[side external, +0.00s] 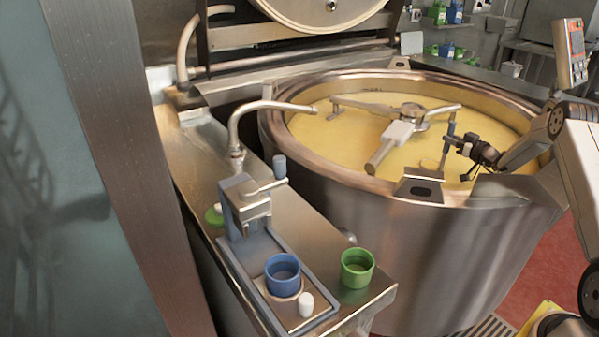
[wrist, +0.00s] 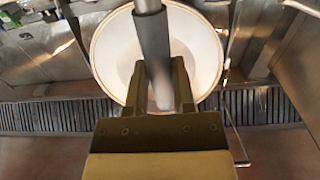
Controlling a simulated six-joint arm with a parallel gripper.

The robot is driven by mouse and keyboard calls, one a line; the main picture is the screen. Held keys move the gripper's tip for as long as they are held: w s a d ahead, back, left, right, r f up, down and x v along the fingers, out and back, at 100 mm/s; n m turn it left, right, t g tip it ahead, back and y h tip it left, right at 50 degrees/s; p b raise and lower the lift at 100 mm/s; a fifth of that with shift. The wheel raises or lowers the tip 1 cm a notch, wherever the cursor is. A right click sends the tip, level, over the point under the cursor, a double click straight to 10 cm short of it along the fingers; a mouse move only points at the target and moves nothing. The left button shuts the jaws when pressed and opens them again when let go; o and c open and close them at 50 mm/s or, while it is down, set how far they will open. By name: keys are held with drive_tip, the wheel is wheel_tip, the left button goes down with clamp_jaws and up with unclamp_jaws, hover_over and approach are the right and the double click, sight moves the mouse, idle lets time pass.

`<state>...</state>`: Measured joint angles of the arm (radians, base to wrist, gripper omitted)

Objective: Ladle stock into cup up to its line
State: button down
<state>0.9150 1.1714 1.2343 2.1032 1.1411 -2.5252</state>
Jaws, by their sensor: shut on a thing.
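My gripper (side external: 456,143) reaches in over the kettle from the right and is shut on a ladle's grey-blue handle (side external: 450,128). The handle stands nearly upright, and a pale round shape at its foot, likely the bowl, is at the stock's surface. In the wrist view the grey handle (wrist: 154,45) runs between my fingers (wrist: 158,85), in front of a large pale round shape. The yellow stock (side external: 330,150) fills much of the kettle (side external: 340,195). A blue cup (side external: 283,268) stands upright on a tray under a small dispenser; a green cup (side external: 357,263) stands right of it. No line is legible on either.
A stirrer with a grey paddle (side external: 390,145) spans the kettle left of my gripper. A bent steel spout (side external: 240,120) rises beside the kettle. A small white item (side external: 306,304) stands by the blue cup. The steel counter is clear behind the green cup.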

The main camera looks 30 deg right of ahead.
drive_tip(key=shift+r, duration=0.1)
wheel_tip(320, 180, up, 18)
idle(1.5)
drive_tip(key=shift+a, duration=0.1)
drive_tip(key=s+a+r+n+g+y, duration=0.1)
drive_tip(key=a+n+g+y, duration=0.5)
drive_tip(key=a, duration=1.4)
drive_tip(key=s+n+y, duration=0.1)
drive_tip(key=n+y, duration=0.3)
drive_tip(key=y, duration=0.4)
drive_tip(key=shift+a+r, duration=0.25)
drive_tip(key=shift+a, duration=0.05)
